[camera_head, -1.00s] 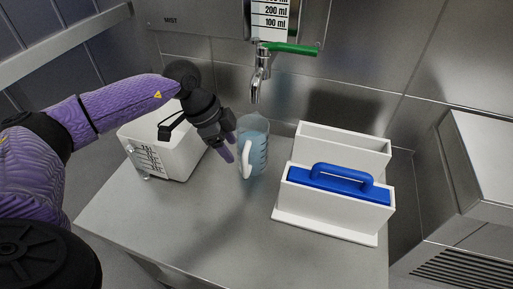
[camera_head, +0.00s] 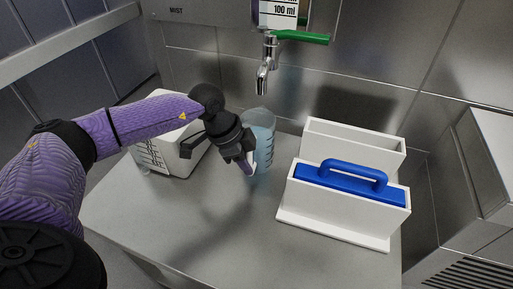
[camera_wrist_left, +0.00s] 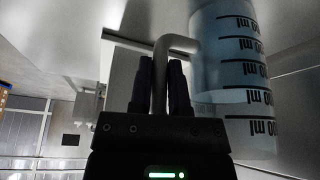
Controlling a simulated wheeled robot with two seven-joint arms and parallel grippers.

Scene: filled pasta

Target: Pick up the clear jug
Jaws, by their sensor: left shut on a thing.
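The clear jug (camera_head: 262,138) stands on the steel worktop, below and a little in front of the tap. It looks bluish, with dark ml marks on its side, which show large in the left wrist view (camera_wrist_left: 228,60). My left gripper (camera_head: 248,165) is at the jug's near left side. In the left wrist view its two fingers (camera_wrist_left: 162,85) are shut on the jug's handle (camera_wrist_left: 160,75), which stands between them. In the head view the gripper hides part of the handle. My right gripper is not in view.
A white two-part holder (camera_head: 345,220) with a blue-handled block (camera_head: 345,180) stands close on the right. A white box (camera_head: 170,155) stands behind my left arm. The tap (camera_head: 265,78) with a green lever (camera_head: 303,37) hangs above. The front worktop (camera_head: 190,225) is clear.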

